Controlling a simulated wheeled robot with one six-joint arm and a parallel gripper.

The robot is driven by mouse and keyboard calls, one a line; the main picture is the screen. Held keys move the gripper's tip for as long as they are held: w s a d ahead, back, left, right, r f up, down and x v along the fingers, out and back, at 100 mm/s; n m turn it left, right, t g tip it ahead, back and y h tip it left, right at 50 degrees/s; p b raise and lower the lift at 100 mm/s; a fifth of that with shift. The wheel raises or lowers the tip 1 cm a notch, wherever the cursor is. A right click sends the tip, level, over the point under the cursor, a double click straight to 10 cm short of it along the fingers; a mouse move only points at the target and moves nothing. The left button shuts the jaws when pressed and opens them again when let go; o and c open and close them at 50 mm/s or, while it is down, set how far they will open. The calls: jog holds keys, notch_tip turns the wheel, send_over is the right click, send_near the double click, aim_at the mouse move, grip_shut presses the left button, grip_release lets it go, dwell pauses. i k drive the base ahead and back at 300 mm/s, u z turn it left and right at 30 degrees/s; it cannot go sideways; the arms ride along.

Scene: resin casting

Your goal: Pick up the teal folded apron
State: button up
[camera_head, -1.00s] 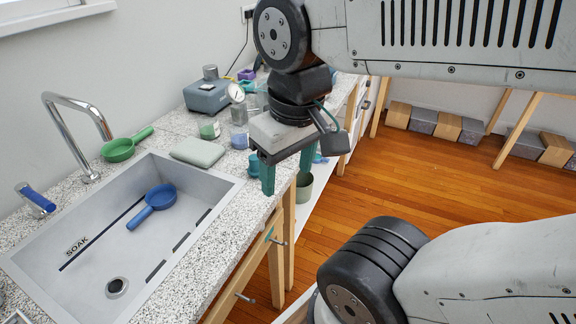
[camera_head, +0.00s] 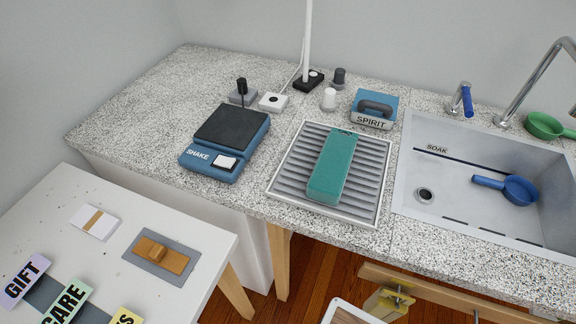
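A teal folded block (camera_head: 333,167), which looks like the folded apron, lies lengthwise on a pale ribbed drain tray (camera_head: 283,180) on the speckled counter. The tray sits just left of the sink. A small dark mark shows at the block's far end. My gripper is outside the current view, so its fingers cannot be seen.
Left of the tray is a blue SHAKE device (camera_head: 226,140); behind it is a blue SPIRIT box (camera_head: 374,108). The sink (camera_head: 440,210) holds a blue ladle (camera_head: 508,188). A white table (camera_head: 120,262) with label cards stands front left. Counter at far left is clear.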

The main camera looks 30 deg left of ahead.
aim_at(326, 184)
jog(key=u, duration=1.1)
